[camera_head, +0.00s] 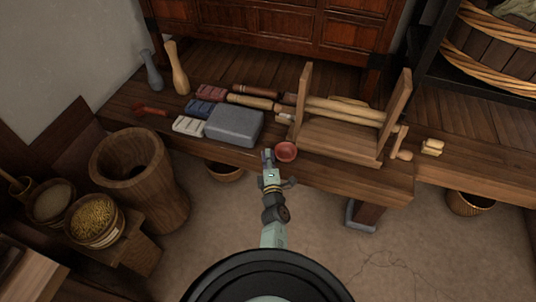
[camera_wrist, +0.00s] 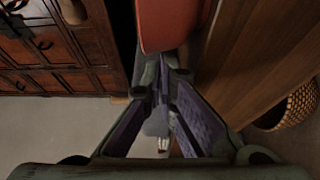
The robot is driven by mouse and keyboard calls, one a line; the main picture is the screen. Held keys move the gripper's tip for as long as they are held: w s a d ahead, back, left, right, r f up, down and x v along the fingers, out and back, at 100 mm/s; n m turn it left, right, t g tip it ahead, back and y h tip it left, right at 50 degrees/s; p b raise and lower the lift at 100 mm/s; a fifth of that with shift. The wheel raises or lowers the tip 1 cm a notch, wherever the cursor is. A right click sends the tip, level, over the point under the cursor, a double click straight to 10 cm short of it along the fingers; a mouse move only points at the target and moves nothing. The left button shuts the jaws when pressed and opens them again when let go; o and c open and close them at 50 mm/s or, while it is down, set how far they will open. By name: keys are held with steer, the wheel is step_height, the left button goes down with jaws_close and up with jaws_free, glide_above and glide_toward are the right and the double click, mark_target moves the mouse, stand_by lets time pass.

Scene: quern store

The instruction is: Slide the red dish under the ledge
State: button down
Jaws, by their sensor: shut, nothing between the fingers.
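The small red dish (camera_head: 286,151) sits upright near the front edge of the wooden bench. My gripper (camera_head: 267,154) is shut and empty, with its fingertips just left of the dish. In the wrist view the red dish (camera_wrist: 172,22) fills the top middle, just past my shut fingertips (camera_wrist: 166,68). I cannot tell whether they touch it. A wooden frame with a board (camera_head: 340,140) between two uprights stands right of the dish, and this looks like the ledge. The dish is outside it, in front of its left upright.
A grey stone block (camera_head: 234,125) lies left of the dish. Wooden rollers (camera_head: 335,110) lie behind, through the frame. A basket (camera_head: 224,172) stands below the bench edge.

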mark_target(293, 158)
steer(key=shift+d, duration=0.1)
steer(key=d+p, duration=0.1)
steer(key=d, duration=0.1)
steer(key=s+d+p, duration=0.1)
steer(key=d+p, duration=0.1)
steer(key=d, duration=0.1)
steer(key=s+d+p, duration=0.1)
steer(key=d+p, duration=0.1)
steer(key=d, duration=0.1)
steer(key=shift+r, duration=0.25)
steer(key=shift+s+d+f+p, duration=0.15)
steer(key=shift+d+p, duration=0.15)
steer(key=shift+d, duration=0.25)
steer(key=shift+a, duration=0.1)
